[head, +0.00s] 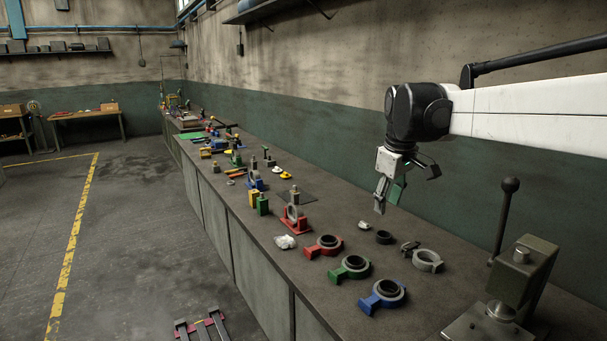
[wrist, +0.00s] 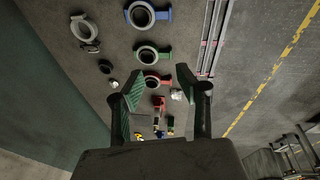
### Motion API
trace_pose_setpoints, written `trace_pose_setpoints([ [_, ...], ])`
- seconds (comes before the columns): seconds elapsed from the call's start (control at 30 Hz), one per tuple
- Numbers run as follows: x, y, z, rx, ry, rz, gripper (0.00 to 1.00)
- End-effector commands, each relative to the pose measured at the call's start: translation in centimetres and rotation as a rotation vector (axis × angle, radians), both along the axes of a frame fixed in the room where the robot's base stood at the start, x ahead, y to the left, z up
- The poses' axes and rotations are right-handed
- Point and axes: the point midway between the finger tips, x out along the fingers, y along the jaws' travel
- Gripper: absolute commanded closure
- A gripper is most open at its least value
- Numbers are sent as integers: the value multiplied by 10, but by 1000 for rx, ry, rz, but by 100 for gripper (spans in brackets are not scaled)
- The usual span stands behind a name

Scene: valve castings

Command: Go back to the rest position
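My gripper (head: 388,200) hangs in the air above the long workbench (head: 325,285), near the wall and clear of the parts below. In the wrist view my gripper (wrist: 158,82) has its two green-padded fingers spread well apart, with nothing between them. Below it on the bench lie a red ring casting (head: 324,246), a green ring casting (head: 350,268) and a blue ring casting (head: 383,295), each with a dark ring inside. A grey ring casting (head: 427,261) lies to their right, near a small dark ring (head: 384,237).
A press with a lever (head: 525,275) stands at the bench's near right end. A red stand (head: 296,221) and a crumpled white piece (head: 285,242) lie left of the castings. More parts line the bench further back. The air around my gripper is free.

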Motion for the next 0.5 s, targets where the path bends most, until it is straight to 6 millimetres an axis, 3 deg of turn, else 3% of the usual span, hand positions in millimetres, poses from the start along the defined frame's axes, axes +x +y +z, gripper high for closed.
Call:
trace_pose_setpoints([
  [0.03, -17, 0, 0, 6, -14, -24, 66],
  [0.27, -81, 0, -6, 43, -90, -149, 66],
  [0.5, -149, 0, -25, 91, -166, -276, 66],
])
